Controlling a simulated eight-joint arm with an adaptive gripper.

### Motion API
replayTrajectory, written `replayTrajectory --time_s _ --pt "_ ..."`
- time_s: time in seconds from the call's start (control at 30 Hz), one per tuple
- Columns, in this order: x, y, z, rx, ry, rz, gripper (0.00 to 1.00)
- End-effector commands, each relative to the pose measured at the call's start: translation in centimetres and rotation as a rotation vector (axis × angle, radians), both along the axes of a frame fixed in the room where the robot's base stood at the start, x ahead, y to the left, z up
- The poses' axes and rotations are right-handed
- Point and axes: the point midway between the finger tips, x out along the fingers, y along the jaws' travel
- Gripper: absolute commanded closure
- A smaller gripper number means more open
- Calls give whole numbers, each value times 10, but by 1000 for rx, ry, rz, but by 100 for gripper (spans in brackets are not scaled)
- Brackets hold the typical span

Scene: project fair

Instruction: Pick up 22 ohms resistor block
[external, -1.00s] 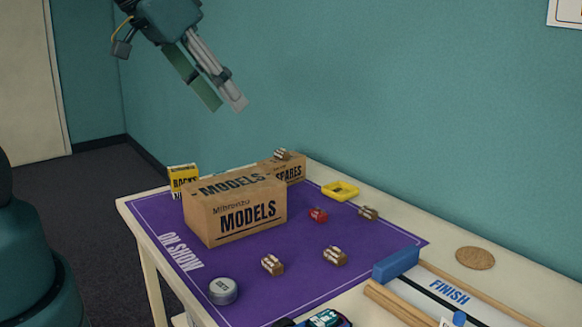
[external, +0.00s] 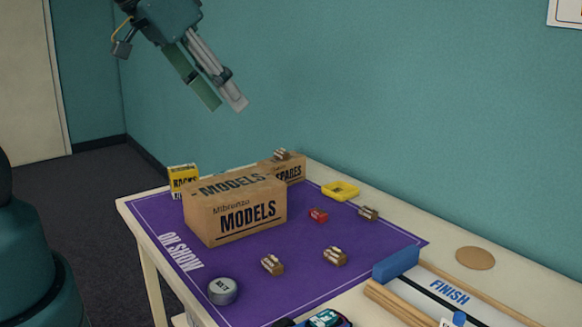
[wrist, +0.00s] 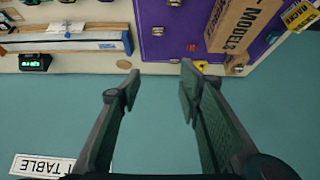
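Several small brown blocks with pale bands look like the resistor blocks. Two lie on the front of the purple mat: a left block (external: 272,264) and a right block (external: 335,256). Another block (external: 368,213) lies near the mat's right back edge, and one block (external: 282,154) sits on top of the spares box (external: 290,171). Their values are too small to read, so I cannot tell which is 22 ohms. My gripper (external: 226,104) is high above the table, apart from all blocks. In the wrist view my gripper (wrist: 160,74) is open and empty.
The large models box (external: 238,215) stands on the purple mat (external: 305,285). A yellow tray (external: 340,191), a red block (external: 318,215) and a grey tin (external: 223,291) are also there. A blue block (external: 396,263) and finish track lie at right. The wall is behind.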

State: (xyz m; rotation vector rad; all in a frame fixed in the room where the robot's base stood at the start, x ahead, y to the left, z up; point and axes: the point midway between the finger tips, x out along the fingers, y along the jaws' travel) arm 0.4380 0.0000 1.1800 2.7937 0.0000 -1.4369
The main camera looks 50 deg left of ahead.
Motion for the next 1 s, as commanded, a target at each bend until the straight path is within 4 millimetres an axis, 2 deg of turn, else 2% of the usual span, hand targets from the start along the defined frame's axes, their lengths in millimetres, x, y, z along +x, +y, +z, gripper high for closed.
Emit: replayTrajectory --time_s 0.17,0.37,1.0 --pt "3 0 1 -5 3 7 65" --pt "15 2 6 -27 19 42 65" --pt "99 10 17 -162 122 276 65"
